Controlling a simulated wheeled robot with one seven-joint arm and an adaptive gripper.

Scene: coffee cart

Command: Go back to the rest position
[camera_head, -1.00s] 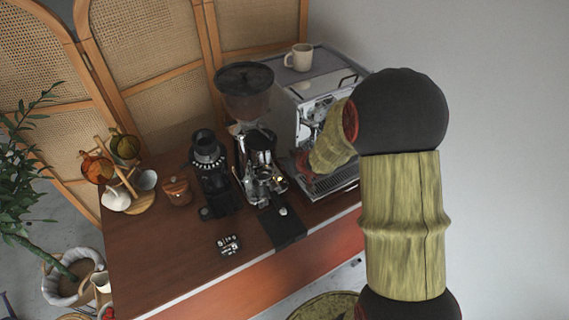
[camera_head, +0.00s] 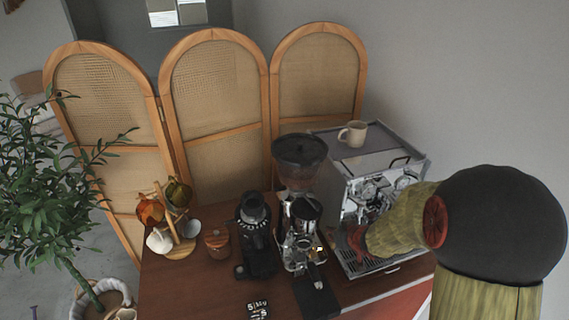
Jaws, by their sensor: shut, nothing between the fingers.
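My gripper does not show clearly in the head view. My arm comes in at the lower right, with a large black joint and wood-patterned links. Its forward link points left, in front of the espresso machine (camera_head: 385,165), and hides part of the machine's front. The far end of the arm is hidden behind this link or too small to tell.
A coffee grinder (camera_head: 299,150), a smaller black grinder (camera_head: 254,228), a scale (camera_head: 257,309), a wooden jar (camera_head: 217,244) and a cup tree (camera_head: 182,243) stand on the brown cart. A beige mug (camera_head: 353,133) tops the machine. A folding screen (camera_head: 215,90) and plant (camera_head: 50,190) flank it.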

